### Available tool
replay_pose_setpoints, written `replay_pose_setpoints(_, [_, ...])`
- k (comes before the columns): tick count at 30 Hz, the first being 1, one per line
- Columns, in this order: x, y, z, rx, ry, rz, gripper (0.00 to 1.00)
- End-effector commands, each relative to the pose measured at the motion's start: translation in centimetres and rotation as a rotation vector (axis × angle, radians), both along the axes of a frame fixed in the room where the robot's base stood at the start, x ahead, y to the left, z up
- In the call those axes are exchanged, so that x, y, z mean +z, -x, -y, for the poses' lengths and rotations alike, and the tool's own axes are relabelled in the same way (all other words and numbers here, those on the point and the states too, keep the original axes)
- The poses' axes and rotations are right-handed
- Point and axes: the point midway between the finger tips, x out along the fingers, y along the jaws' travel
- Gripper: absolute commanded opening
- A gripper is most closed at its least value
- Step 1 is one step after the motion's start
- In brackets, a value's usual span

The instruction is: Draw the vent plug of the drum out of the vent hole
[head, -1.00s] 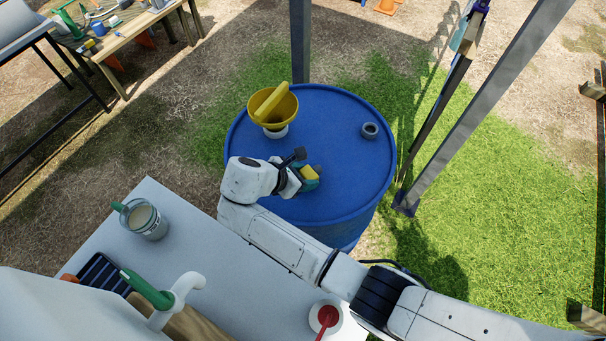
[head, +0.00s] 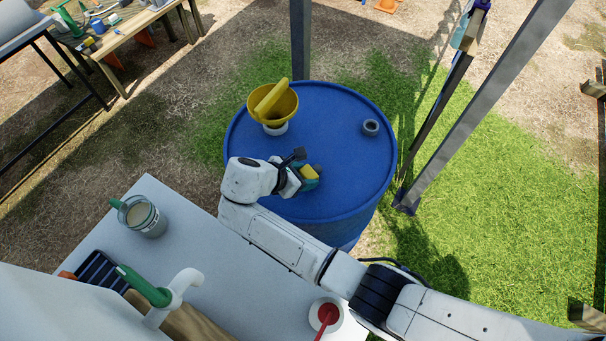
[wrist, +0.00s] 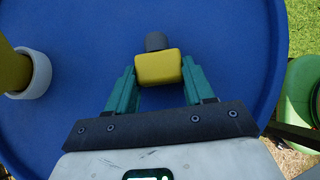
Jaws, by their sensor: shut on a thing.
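The blue drum (head: 340,180) stands beyond the white table, its lid facing up. My gripper (head: 307,177) is over the near middle of the lid. In the wrist view, the green fingers of my gripper (wrist: 160,75) are shut on the yellow block-shaped head of the vent plug (wrist: 158,68). A dark grey round piece (wrist: 155,41) shows just beyond the yellow head; I cannot tell whether it is the plug's stem or a fitting on the lid. The vent hole itself is not visible. In the head view, my gripper hides most of the plug (head: 315,169).
A yellow funnel (head: 284,106) sits in a white collar at the lid's far left. A dark grey ring (head: 370,128) is at the far right. A metal post (head: 300,45) rises behind the drum. The white table (head: 215,250) holds a jug (head: 146,218).

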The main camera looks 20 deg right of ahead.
Motion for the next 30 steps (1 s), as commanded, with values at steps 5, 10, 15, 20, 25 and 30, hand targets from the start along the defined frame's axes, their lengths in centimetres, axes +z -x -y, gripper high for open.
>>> replay_pose_setpoints(5, [-1.05, 0.23, -0.01, 0.001, -0.011, -0.007, 0.28])
replay_pose_setpoints(10, [-1.26, 0.35, 0.04, 0.000, -0.011, -0.010, 0.28])
replay_pose_setpoints(15, [-1.40, 0.46, 0.10, -0.001, -0.010, -0.012, 0.63])
replay_pose_setpoints(20, [-1.41, 0.47, 0.12, -0.001, -0.009, -0.014, 0.78])
replay_pose_setpoints(25, [-1.39, 0.51, 0.16, -0.003, -0.009, -0.015, 0.82])
replay_pose_setpoints(30, [-1.13, 0.57, 0.07, -0.005, -0.008, -0.016, 0.82])
